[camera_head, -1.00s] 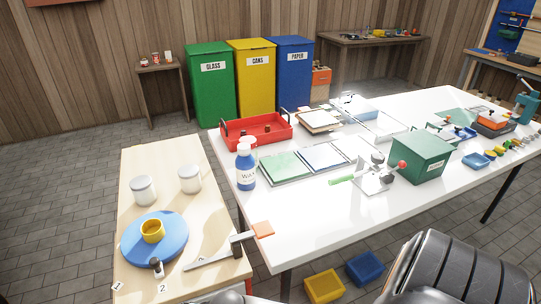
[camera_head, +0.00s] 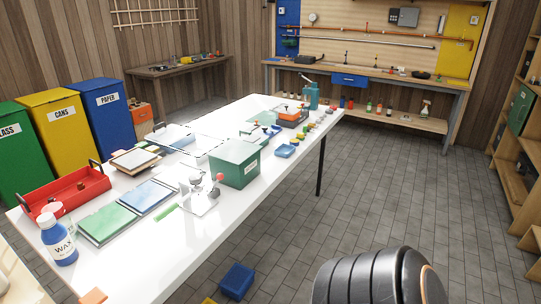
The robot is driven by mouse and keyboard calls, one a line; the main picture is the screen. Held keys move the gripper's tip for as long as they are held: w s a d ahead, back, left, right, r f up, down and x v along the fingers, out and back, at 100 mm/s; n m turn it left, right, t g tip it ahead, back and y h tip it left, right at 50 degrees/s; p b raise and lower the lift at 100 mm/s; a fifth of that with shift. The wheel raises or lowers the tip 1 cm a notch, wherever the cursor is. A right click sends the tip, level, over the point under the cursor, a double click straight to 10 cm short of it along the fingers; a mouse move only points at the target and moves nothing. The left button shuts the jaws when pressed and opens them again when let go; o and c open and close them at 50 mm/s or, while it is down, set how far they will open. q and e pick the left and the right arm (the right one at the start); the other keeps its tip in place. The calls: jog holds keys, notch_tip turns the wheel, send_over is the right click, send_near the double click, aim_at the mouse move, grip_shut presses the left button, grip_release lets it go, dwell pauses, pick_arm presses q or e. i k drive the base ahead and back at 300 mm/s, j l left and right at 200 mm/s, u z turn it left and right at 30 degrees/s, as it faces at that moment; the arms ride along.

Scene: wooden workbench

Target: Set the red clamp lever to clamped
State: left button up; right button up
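A metal toggle clamp (camera_head: 199,193) stands on a pale plate on the white table, left of the green box (camera_head: 236,163). A red ball knob (camera_head: 219,177) sits at the right of the clamp, in front of the green box, seemingly on a raised lever. The clamp is small here, and I cannot tell whether it is clamped. A green handle-like piece (camera_head: 165,214) lies at its left. No gripper of mine is in view; a black ribbed part of my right arm shows at the bottom right.
A blue bin (camera_head: 237,281) is on the floor by the table's front. Open tiled floor (camera_head: 370,190) lies to the right.

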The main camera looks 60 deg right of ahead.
aim_at(220, 177)
jog(key=z, duration=1.55)
jog(key=j+z, duration=0.3)
jog(key=k+j+z, duration=0.1)
jog(key=j+z, duration=0.2)
jog(key=k+j, duration=0.1)
jog(key=j, duration=0.45)
